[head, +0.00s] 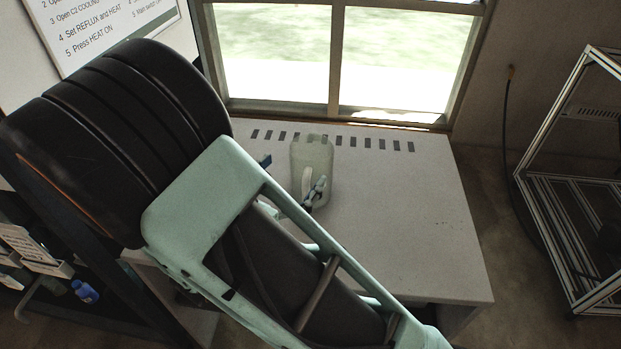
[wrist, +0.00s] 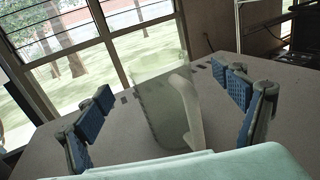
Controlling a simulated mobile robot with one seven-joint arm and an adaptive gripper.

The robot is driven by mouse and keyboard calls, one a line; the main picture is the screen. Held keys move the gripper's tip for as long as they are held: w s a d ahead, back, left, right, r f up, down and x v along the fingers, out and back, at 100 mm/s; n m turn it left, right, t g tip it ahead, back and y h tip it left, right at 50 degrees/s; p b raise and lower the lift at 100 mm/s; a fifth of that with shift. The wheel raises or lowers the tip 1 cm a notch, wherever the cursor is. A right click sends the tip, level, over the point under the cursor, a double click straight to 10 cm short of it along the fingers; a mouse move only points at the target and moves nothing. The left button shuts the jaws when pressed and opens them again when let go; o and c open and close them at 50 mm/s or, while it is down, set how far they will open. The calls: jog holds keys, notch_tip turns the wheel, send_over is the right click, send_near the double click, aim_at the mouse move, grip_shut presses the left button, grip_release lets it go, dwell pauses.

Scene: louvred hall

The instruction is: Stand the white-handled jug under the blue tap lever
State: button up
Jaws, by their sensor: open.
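The jug (head: 312,153) is translucent and pale green-grey, and it stands upright on the grey table. Its white handle (wrist: 187,108) shows clearly in the wrist view and faces toward me. My gripper (wrist: 170,88) is open, with blue-padded fingers apart on either side of the jug in that view. In the head view my gripper (head: 291,175) is at the jug's near side, partly hidden by my arm. The handle appears between the fingers, but I cannot tell whether anything touches. I cannot make out a blue tap lever for certain.
The table (head: 420,235) is clear right of the jug, with dark slots along its back edge below the window. A metal frame rack (head: 560,190) stands at the right. A small blue item (head: 85,291) sits low at the left, near a dark shelf.

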send_near(321, 137)
jog(key=x, duration=0.4)
jog(key=shift+w+f+b, duration=0.1)
jog(key=shift+f+b, duration=0.05)
jog(key=shift+b, duration=0.2)
jog(key=shift+c, duration=0.6)
jog(key=c, duration=1.8)
jog(key=shift+o, duration=0.2)
